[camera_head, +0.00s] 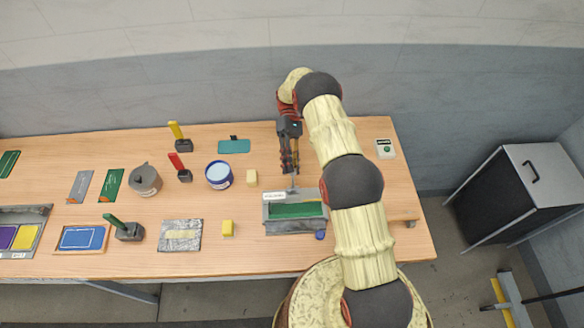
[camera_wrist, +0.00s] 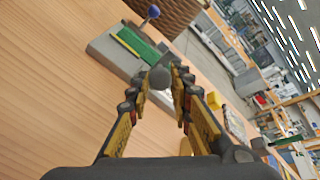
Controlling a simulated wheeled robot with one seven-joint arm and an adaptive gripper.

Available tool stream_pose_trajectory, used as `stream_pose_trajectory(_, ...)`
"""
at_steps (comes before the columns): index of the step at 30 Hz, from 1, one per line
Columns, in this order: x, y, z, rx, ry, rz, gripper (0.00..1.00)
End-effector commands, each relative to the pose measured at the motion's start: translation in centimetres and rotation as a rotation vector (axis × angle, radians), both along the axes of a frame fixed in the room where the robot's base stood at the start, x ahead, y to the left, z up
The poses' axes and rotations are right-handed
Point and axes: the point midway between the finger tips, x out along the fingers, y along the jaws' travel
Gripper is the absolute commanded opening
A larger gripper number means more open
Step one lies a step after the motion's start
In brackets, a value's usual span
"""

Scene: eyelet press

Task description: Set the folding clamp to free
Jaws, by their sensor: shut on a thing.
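The grey device with a green bed (camera_head: 300,210), which I take for the folding clamp, sits near the front right of the table. A small white label is on its left top, too small to read. A blue ball (camera_head: 320,235) sticks out at its front right; it also shows in the wrist view (camera_wrist: 152,12). My gripper (camera_head: 291,174) points down at the device's back edge. In the wrist view my gripper (camera_wrist: 167,80) is shut on a round grey knob (camera_wrist: 158,79). The knob's stem is mostly hidden by the fingers.
Levers with yellow (camera_head: 176,130) and red (camera_head: 177,160) handles stand farther back. A green-button box (camera_head: 386,149) is at the right.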

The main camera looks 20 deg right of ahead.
Motion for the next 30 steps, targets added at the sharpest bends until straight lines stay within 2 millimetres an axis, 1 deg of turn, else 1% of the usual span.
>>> stream_pose_trajectory(13, 0.15, -0.01, 0.06, 0.003, 0.004, 0.0, 0.0)
stream_pose_trajectory(14, 0.15, -0.01, 0.06, 0.003, 0.004, 0.0, 0.23)
stream_pose_trajectory(23, 0.08, -0.01, 0.0, 0.002, 0.007, 0.0, 0.4)
stream_pose_trajectory(30, 0.05, -0.02, -0.03, 0.003, 0.007, -0.001, 0.41)
